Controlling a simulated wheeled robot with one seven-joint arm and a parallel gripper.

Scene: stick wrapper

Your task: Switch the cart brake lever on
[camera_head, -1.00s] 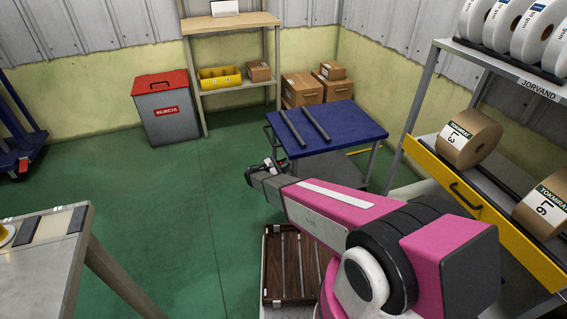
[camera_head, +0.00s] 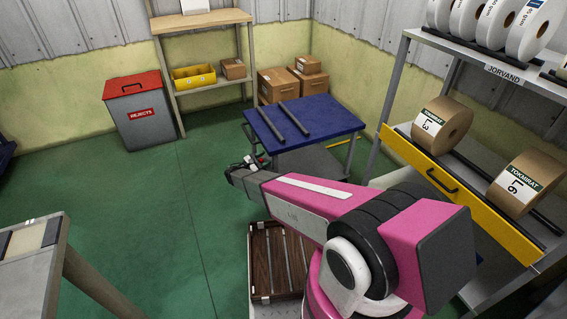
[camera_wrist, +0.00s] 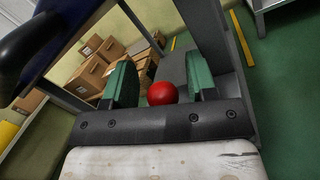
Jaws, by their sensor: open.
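The cart (camera_head: 322,122) has a blue top and stands just beyond my arm. A round red knob (camera_wrist: 162,93), likely the end of the brake lever, shows in the wrist view. The knob appears between the two green fingers of my gripper (camera_wrist: 160,80), which are open with gaps on both sides. I cannot tell whether the knob is level with the fingertips or beyond them. The lever's shaft is hidden. In the head view my gripper (camera_head: 246,165) is small and partly hidden at the arm's end, by the cart's near left side.
Two dark bars (camera_head: 282,121) lie on the cart top. A roll rack with a yellow-fronted shelf (camera_head: 455,190) stands right. Cardboard boxes (camera_head: 280,84) and a red-lidded reject bin (camera_head: 147,110) stand behind. Green floor is clear at left.

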